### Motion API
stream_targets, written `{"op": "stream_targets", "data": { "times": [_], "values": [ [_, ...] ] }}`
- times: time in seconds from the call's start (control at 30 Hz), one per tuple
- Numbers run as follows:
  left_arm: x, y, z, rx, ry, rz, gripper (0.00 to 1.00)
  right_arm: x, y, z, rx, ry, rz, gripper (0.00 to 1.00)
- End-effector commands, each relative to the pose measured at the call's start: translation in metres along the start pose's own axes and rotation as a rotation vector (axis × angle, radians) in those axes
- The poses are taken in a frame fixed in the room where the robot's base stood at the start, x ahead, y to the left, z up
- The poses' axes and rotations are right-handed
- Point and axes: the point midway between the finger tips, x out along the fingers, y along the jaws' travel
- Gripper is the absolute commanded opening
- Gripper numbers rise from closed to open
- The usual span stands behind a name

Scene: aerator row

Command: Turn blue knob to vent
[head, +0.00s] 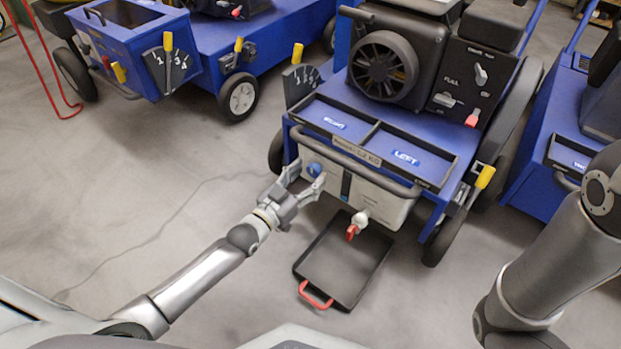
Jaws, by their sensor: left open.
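The blue knob (314,169) sits on the left part of the pale front box (377,203) of the middle blue machine. My left gripper (307,174) is right at the knob, open, with one finger to its left and above and the other to its lower right. The fingers partly cover the area around the knob. I cannot tell whether they touch it, and no vent mark can be read. My right arm comes in at the right, but its gripper is out of view.
A red-tipped drain tap (352,231) hangs below the box, over a black tray (343,262) with a red handle on the floor. A dark bar (350,157) runs above the knob. Other blue machines (240,45) stand behind left and at right.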

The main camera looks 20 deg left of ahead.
Motion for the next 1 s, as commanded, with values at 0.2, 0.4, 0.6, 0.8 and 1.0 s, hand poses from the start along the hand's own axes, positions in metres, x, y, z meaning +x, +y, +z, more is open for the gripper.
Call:
{"op": "stream_targets", "data": {
  "times": [0.2,0.4,0.6,0.8,1.0],
  "values": [
    [0.015,0.0,0.0,0.0,0.001,0.0,0.57,-0.009,-0.002,-0.003,0.0,-0.002,0.0,0.0],
    [0.017,0.0,-0.001,0.0,0.0,0.0,0.57,-0.009,-0.002,-0.003,0.0,-0.001,0.0,0.0],
    [0.017,0.0,-0.001,0.0,0.0,0.0,0.44,-0.009,-0.002,-0.003,0.0,-0.001,0.0,0.0],
    [0.016,0.0,0.0,0.0,0.0,0.0,0.18,-0.009,-0.002,-0.003,0.0,-0.001,0.0,0.0],
    [0.016,0.0,-0.001,0.006,-0.001,0.0,0.13,-0.008,-0.002,-0.002,0.0,-0.001,0.0,0.0]
  ]
}}
